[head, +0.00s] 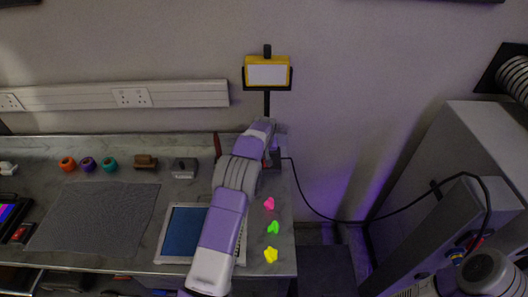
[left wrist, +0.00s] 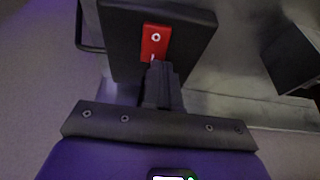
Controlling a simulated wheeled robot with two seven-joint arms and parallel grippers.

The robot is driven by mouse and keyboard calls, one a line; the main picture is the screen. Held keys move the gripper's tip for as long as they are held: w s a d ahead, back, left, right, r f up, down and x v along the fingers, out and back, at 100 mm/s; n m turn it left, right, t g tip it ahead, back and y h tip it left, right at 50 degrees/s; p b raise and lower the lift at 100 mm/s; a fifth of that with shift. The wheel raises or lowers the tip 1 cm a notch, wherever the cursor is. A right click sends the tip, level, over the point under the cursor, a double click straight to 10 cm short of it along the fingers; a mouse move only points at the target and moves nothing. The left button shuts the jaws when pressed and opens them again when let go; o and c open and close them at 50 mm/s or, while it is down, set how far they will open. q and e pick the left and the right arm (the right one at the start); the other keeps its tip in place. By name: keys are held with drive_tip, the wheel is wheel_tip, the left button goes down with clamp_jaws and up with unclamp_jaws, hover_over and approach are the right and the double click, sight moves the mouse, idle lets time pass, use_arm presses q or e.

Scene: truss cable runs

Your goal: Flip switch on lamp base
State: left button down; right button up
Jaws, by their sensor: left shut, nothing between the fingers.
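The work lamp has a yellow-framed head (head: 267,73) on a black post (head: 267,102), standing at the right end of the bench. Its base is mostly hidden behind my left arm in the head view. In the left wrist view the black lamp base (left wrist: 190,45) carries a red switch (left wrist: 156,42) with a pale ring mark. My left gripper (left wrist: 157,68) is shut and empty, its fingertips at the near edge of the red switch. I cannot tell whether they touch. In the head view its tip (head: 277,128) is by the foot of the post. My right gripper does not show.
A tablet (head: 184,232), a grey mat (head: 95,217), coloured spools (head: 88,164) and a grey block (head: 184,168) lie on the bench (head: 130,148). Pink, green (head: 273,227) and yellow pieces lie near its right edge. A black cable (head: 330,219) runs to a grey cabinet (head: 450,150).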

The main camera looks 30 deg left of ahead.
use_arm(q)
drive_tip(key=shift+f, duration=0.25)
drive_tip(key=shift+w+f, duration=0.15)
drive_tip(key=shift+s+d+b, duration=0.15)
drive_tip(key=shift+s+b, duration=0.2)
drive_tip(key=shift+s, duration=0.1)
drive_tip(key=shift+s+d, duration=0.2)
drive_tip(key=shift+s, duration=0.2)
